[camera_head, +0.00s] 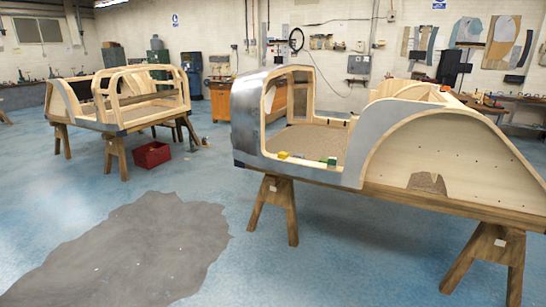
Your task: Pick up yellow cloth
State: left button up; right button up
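A small yellow item (283,155), probably the yellow cloth, lies on the front left sill of the near wooden bodyframe (400,160). It is too small in the picture to tell whether it is cloth. A green item (331,161) with a bit of yellow beside it lies farther right along the same sill. Neither of my grippers shows in the head view, so nothing is seen touching these items.
The near bodyframe rests on wooden trestles (275,205). Another bodyframe (120,97) stands at the back left, with a red crate (151,155) on the floor below it. A worn grey floor patch (120,250) and the floor at front left are clear.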

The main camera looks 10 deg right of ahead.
aim_at(283, 155)
jog(key=u, duration=0.4)
jog(key=i, duration=2.15)
jog(key=z, duration=1.45)
jog(key=i, duration=0.7)
jog(key=z, duration=0.75)
